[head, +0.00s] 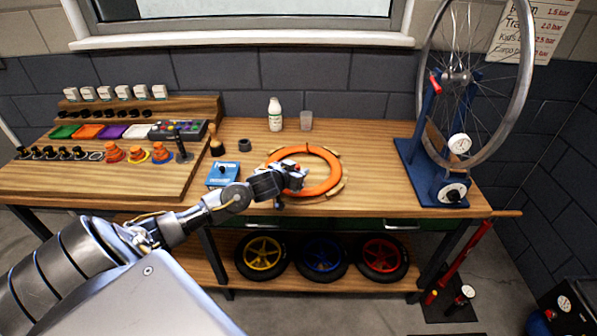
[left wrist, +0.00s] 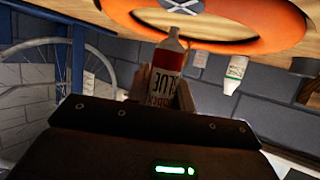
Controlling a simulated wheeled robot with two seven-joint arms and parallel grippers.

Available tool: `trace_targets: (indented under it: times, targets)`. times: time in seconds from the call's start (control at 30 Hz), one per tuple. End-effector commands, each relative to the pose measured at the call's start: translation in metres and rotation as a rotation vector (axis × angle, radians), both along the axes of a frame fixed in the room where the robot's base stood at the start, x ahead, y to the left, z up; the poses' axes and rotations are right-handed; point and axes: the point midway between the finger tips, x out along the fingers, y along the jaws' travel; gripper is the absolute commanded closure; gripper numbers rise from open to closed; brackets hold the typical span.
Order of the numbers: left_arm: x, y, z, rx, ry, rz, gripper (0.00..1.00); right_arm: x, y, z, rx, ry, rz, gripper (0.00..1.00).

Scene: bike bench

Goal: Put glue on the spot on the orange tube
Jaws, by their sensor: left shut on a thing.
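The orange tube (head: 334,175) lies as a ring on the wooden bench top; it also crosses the top of the left wrist view (left wrist: 272,28). A grey spot with a pale cross (left wrist: 184,6) shows on it in the left wrist view. My left gripper (head: 295,178) is at the near part of the ring. It is shut on a glue bottle (left wrist: 166,72) with a red band and a white label. The bottle's narrow tip points toward the tube, just short of the spot in that view; I cannot tell the exact gap. My right gripper is not in view.
A blue box (head: 222,175) stands left of the tube. A white bottle (head: 275,115) and a grey cup (head: 306,121) stand behind it. A blue wheel stand (head: 415,165) is at the right. Small blocks surround the ring. The bench between the tube and stand is clear.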

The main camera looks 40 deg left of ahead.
Motion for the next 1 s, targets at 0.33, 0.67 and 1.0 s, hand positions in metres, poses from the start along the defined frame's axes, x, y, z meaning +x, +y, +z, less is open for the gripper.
trace_targets:
  times: [0.33,0.67,1.0]
  targets:
    - [0.0000,0.0003,-0.0015,0.000,0.000,0.001,0.98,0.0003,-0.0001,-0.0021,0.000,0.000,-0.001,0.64]
    - [-0.0002,0.0003,-0.0048,0.000,0.000,0.001,0.98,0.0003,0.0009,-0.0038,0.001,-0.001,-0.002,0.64]
    - [-0.0002,0.0005,-0.0101,0.000,0.001,0.001,0.98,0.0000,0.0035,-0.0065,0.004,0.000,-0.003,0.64]
